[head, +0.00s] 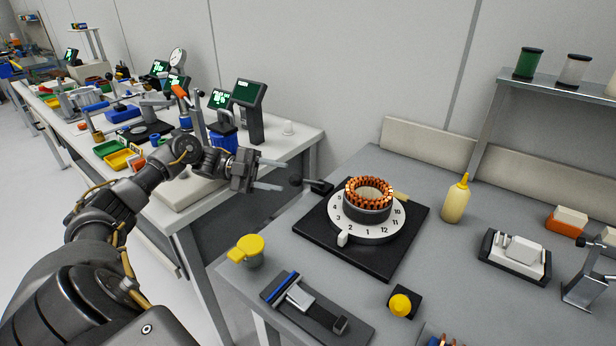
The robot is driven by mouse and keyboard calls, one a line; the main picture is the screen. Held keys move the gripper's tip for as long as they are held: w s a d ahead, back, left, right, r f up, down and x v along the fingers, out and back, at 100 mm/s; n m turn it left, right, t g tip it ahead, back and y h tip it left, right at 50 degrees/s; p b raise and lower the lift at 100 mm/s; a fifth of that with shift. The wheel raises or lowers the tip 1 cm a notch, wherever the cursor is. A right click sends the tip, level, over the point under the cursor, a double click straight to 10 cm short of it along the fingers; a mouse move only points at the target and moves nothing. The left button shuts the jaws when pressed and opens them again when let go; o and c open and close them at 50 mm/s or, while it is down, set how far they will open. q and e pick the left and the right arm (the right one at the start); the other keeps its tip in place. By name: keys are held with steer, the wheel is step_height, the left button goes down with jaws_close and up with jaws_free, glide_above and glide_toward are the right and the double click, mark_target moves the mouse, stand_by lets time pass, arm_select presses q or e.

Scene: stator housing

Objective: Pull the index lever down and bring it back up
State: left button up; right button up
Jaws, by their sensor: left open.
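The stator housing (367,206), a ring of copper windings in a dark body, sits on a white numbered dial (356,230) on a black square base plate (397,254). A black lever-like part (320,187) sticks out toward the left at the base's back left corner, with a small dark end near my gripper; I take it to be the index lever. My left gripper (285,176) comes in from the left, open and empty, its two fingers pointing right. Its fingertips are just left of the lever's end; contact cannot be told. My right gripper is not in view.
A yellow-capped container (247,250), a clamp-like fixture (305,300) and a yellow button (400,304) stand at the front. A yellow bottle (456,199) and a white block in a tray (516,254) are right. A cluttered second bench (304,147) lies behind my left arm.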

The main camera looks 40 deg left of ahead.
mark_target(303, 180)
arm_select(q)
steer(key=p+x, duration=0.5)
steer(key=x, duration=0.2)
steer(key=shift+d+r, duration=0.1)
steer(key=shift+d, duration=0.1)
steer(key=shift+w+d+p, duration=0.25)
steer(key=shift+d+p, duration=0.05)
steer(key=shift+d, duration=0.25)
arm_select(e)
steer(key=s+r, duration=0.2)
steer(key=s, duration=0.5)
arm_select(q)
steer(key=shift+c, duration=0.4)
jaws_close()
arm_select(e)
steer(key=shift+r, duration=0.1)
